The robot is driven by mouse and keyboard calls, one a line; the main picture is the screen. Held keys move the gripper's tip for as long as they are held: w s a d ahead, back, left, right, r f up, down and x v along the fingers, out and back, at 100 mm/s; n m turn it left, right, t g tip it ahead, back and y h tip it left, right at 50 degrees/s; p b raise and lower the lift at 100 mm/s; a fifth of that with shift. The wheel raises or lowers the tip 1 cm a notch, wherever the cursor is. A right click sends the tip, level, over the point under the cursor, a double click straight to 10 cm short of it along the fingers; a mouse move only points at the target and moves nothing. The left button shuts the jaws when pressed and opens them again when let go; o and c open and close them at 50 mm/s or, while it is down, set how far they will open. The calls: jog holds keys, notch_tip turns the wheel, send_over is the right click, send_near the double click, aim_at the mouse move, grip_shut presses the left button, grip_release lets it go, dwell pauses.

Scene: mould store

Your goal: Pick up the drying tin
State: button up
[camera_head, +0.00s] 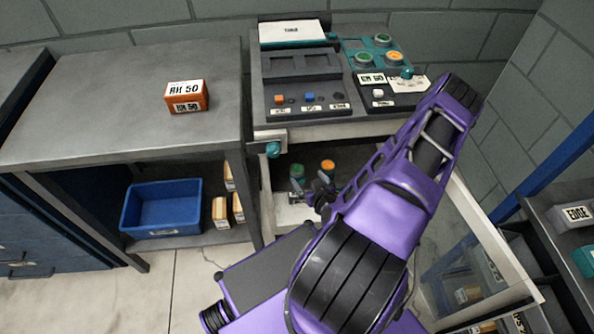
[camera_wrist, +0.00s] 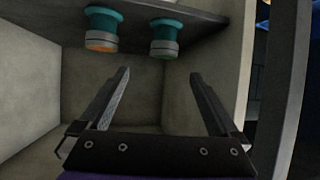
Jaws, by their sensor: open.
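Two small tins stand in the recess below the control panel in the head view: one with a green lid (camera_head: 297,170) and one with an orange lid (camera_head: 328,166). In the wrist view, which looks upside down, the orange-lidded tin (camera_wrist: 102,28) is at upper left and the green-lidded tin (camera_wrist: 164,38) at upper right, both with teal bodies. I cannot tell which is the drying tin. My gripper (camera_wrist: 158,75) is open and empty, its fingers pointing towards the tins but apart from them. In the head view my gripper (camera_head: 312,192) is at the recess, partly hidden by my arm.
The control panel (camera_head: 300,72) sits directly above the recess. Pale walls (camera_wrist: 40,80) enclose my gripper. An orange box (camera_head: 186,96) stands on the grey bench (camera_head: 90,100). A blue bin (camera_head: 162,208) is on the shelf below. A rack with boxes (camera_head: 575,225) stands at right.

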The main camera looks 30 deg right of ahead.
aim_at(298, 169)
jog(key=shift+a+b+x, duration=0.2)
jog(key=shift+b+x, duration=0.1)
jog(key=shift+x, duration=1.9)
jog(key=shift+a+b+x, duration=0.2)
jog(key=shift+b+x, duration=0.1)
jog(key=shift+x, duration=1.9)
jog(key=shift+w+f, duration=0.1)
jog(key=shift+c, duration=0.3)
jog(key=c, duration=1.4)
notch_tip(298, 169, up, 10)
jog(key=p, duration=0.2)
